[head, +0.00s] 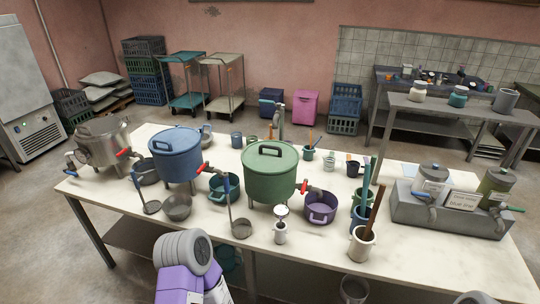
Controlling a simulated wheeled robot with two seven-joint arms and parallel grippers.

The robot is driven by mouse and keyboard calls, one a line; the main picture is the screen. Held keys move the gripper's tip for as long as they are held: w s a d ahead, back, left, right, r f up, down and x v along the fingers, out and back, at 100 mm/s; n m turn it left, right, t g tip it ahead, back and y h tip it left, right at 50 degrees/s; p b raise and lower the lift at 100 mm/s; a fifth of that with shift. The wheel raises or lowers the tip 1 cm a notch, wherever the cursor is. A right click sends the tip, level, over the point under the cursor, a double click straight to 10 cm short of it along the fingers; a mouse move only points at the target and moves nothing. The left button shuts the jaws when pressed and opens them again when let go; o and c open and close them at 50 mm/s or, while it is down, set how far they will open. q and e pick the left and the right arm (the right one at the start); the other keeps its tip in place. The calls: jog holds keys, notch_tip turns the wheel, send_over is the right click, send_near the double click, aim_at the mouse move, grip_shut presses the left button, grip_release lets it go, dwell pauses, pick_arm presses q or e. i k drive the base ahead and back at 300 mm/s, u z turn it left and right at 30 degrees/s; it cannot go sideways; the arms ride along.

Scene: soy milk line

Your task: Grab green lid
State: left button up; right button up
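The green lid (270,157) sits on a large green pot (270,187) in the middle of the table. The lid has a dark loop handle on top, and the pot has a red-handled tap at its right side. Part of my arm, purple with a grey ringed joint, shows at the bottom left of centre, in front of the table's near edge. A small grey piece of my other arm shows at the bottom right edge. Neither gripper's fingers can be seen.
A blue lidded pot (174,158) and a steel pot (103,142) stand left of the green pot. A purple pot (320,207), a white cup (280,232) and a utensil holder (362,243) stand near it. A grey dispenser block (450,215) is at the right.

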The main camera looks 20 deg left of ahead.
aim_at(264, 157)
jog(key=k, duration=0.5)
jog(key=u, duration=1)
jog(key=i, duration=1.25)
jog(key=u, duration=0.05)
